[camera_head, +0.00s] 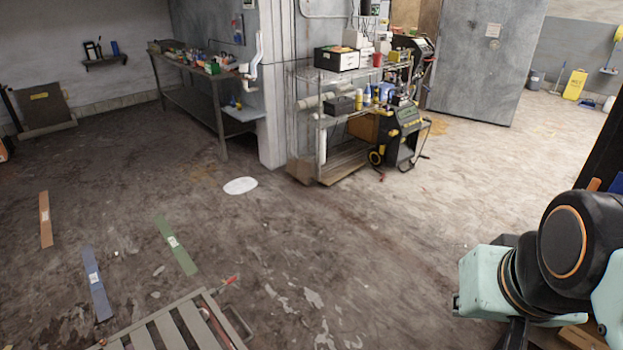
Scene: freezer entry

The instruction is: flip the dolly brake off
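A grey slatted dolly deck (168,326) shows at the bottom edge, left of the middle, cut off by the frame. A thin lever with a red tip (231,280) sticks up at its far right corner. It looks like the brake lever, but I cannot tell its setting. A grey loop-shaped bar (240,322) is on the deck's right side. The wheels are hidden. My arm, teal and black, is at the lower right, well apart from the dolly. My gripper's fingers do not show; the arm runs out of the frame at the bottom.
Brown (45,220), blue (97,284) and green (175,246) strips lie on the floor at left. A white disc (240,186) lies near the wall corner. A wire shelf cart (330,150) and a workbench (190,95) stand behind. The middle floor is clear.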

